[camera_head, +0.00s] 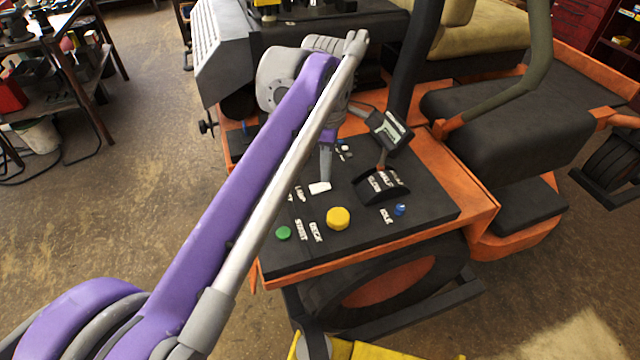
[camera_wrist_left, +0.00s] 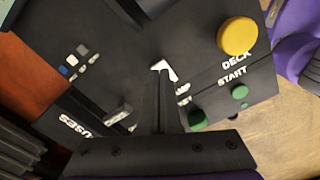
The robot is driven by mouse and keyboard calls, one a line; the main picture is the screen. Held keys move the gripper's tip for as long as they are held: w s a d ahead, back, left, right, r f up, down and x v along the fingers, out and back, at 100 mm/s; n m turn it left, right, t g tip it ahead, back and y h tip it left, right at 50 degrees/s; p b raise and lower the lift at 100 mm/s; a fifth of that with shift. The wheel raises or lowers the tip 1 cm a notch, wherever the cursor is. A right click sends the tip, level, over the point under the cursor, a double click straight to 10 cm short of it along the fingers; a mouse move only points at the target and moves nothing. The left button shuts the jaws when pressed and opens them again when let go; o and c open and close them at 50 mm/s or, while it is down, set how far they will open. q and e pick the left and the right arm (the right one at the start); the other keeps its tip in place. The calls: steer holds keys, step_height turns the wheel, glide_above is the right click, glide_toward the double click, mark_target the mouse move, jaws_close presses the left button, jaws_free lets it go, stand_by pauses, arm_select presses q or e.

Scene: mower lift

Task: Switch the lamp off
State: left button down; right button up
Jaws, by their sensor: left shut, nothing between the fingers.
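The dark control panel (camera_head: 430,213) carries a small white switch (camera_head: 320,188), with a partly hidden label beside it that looks like the end of "LAMP". My left gripper (camera_head: 325,176) points down at this switch with its fingers together and empty. In the left wrist view, the shut fingertips (camera_wrist_left: 161,78) are right at the white switch (camera_wrist_left: 165,70) and cover part of it. I cannot tell whether they touch it or which way it is set. My right gripper is in neither view.
Near the switch are a yellow knob (camera_head: 339,218), a green button (camera_head: 283,233) and a blue knob (camera_head: 400,209). A lever (camera_head: 388,130) rises behind. The wrist view shows small switches (camera_wrist_left: 72,60) and a "FUSES" label (camera_wrist_left: 80,125). Open floor (camera_head: 90,220) lies left.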

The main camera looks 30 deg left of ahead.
mark_target(325, 185)
arm_select(q)
steer(key=shift+f+b, duration=0.45)
steer(key=shift+f, duration=0.5)
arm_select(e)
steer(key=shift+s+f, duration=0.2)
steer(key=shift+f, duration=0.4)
arm_select(q)
steer(key=shift+r, duration=0.1)
steer(key=shift+r+p, duration=0.55)
steer(key=shift+r, duration=0.3)
steer(key=shift+r+p, duration=1.5)
steer(key=shift+r, duration=1.15)
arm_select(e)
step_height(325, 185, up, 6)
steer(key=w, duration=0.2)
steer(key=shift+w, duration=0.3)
arm_select(q)
steer(key=shift+f, duration=0.1)
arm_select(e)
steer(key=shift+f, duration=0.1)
arm_select(q)
steer(key=shift+s, duration=0.1)
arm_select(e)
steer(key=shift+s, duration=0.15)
